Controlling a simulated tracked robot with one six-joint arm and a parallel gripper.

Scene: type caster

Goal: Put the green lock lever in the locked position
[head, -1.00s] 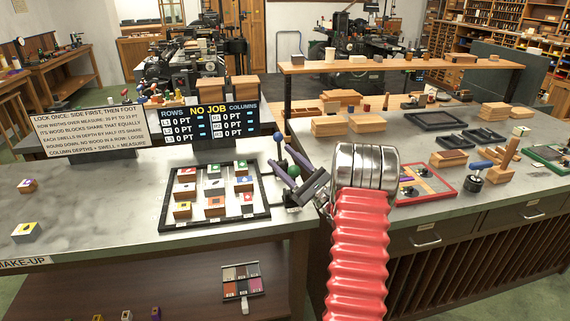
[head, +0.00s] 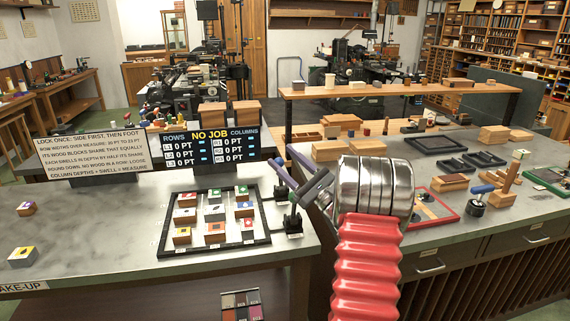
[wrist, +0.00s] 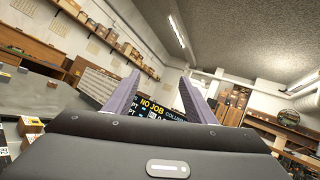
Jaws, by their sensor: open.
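A lever with a dark green ball knob (head: 277,162) stands just right of the block tray in the head view. The knob shows at the tips of my gripper (head: 281,158); its stem is mostly hidden behind my fingers. My gripper is open, with two purple fingers spread apart. I cannot tell whether the fingers touch the green lever. In the wrist view, my gripper (wrist: 158,88) is open too, with no lever visible between its fingers.
The dark-framed tray (head: 164,222) holds several picture blocks. The "NO JOB" board (head: 210,146) and a rules sign (head: 97,154) stand behind it. A red frame (head: 437,219) lies on the right bench.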

